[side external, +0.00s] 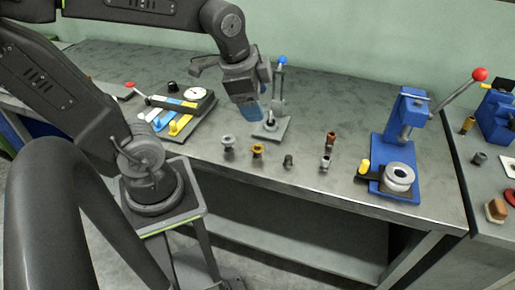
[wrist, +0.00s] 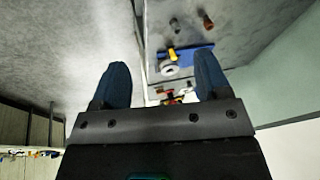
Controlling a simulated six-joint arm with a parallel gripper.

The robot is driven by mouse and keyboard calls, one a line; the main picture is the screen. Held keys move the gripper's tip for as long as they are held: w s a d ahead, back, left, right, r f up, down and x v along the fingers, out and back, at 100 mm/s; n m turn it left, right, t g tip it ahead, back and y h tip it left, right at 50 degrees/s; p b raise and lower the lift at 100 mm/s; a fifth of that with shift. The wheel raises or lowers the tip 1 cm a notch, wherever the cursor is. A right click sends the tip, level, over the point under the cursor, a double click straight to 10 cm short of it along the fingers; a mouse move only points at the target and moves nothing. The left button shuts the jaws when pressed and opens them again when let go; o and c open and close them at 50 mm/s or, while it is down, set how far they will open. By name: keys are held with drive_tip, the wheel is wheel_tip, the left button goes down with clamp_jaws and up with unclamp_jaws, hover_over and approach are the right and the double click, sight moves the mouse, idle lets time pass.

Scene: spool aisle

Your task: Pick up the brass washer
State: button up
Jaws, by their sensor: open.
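A small brass-coloured ring-like piece (side external: 257,149) sits on a dark stub near the front of the grey bench in the side view. It looks like the brass washer, but it is too small to be sure. I cannot make it out in the wrist view. My gripper (side external: 250,112) hangs above the bench, behind and slightly left of that piece, beside a small upright stand. Its two blue fingers are apart with nothing between them, as the wrist view (wrist: 160,64) also shows.
Near the piece stand a grey spool (side external: 228,142), a dark stub (side external: 288,160) and a brown spool (side external: 330,140). The stand with a blue knob (side external: 283,61) rises close to my gripper. A blue lever press (side external: 399,145) is at right. A tool board (side external: 178,115) is at left.

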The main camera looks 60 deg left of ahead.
drive_tip(key=w+a+f+m+g, duration=0.2)
drive_tip(key=w+a+f+m, duration=0.15)
drive_tip(key=m, duration=0.25)
drive_tip(key=m+g, duration=0.2)
drive_tip(key=m, duration=0.6)
hover_over(257, 149)
wheel_tip(257, 149, down, 6)
drive_tip(key=r, duration=0.1)
drive_tip(key=shift+m+h, duration=0.3)
wheel_tip(257, 149, down, 14)
drive_tip(key=shift+f, duration=0.1)
drive_tip(key=shift+f, duration=0.25)
drive_tip(key=shift+c, duration=0.4)
drive_tip(key=c, duration=0.9)
